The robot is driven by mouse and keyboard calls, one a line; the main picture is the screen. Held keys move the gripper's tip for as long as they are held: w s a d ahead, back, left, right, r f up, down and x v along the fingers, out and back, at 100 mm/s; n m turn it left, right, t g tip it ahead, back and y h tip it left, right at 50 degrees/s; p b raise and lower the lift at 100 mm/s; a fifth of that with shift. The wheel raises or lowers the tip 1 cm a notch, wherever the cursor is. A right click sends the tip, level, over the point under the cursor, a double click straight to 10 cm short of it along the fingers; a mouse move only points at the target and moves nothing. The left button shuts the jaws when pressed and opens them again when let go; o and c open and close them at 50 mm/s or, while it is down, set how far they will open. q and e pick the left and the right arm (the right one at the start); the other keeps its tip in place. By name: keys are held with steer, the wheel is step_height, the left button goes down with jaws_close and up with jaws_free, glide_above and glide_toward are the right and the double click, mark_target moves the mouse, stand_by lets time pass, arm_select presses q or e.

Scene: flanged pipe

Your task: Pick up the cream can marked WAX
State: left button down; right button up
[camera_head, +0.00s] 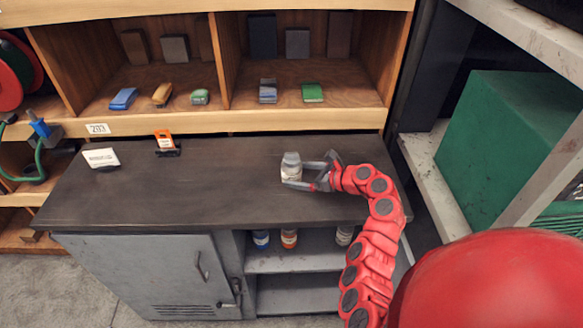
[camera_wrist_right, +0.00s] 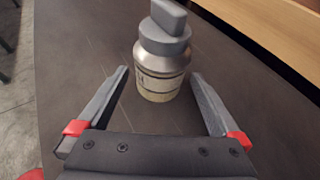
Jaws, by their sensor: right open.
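A small can (camera_head: 291,168) with a grey metal top and cap stands upright on the dark bench top. In the right wrist view the can (camera_wrist_right: 160,84) shows a pale cream band with dark marks low on its side; I cannot read the marking. My right gripper (camera_head: 305,172) is open at bench height, reaching in from the right. In the right wrist view its fingertips (camera_wrist_right: 159,74) are on either side of the can's lower body, with a gap on each side. My left gripper is not in view.
The bench top (camera_head: 220,185) is clear around the can. A white card (camera_head: 101,158) and an orange item (camera_head: 165,142) stand at its left. Several containers, one orange-banded (camera_head: 289,238), sit on the shelf below. Wooden cubbies (camera_head: 250,121) rise behind; a rack (camera_head: 430,165) stands right.

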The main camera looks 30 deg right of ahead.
steer(key=shift+x, duration=1.05)
steer(key=c, duration=0.9)
steer(key=shift+r, duration=0.2)
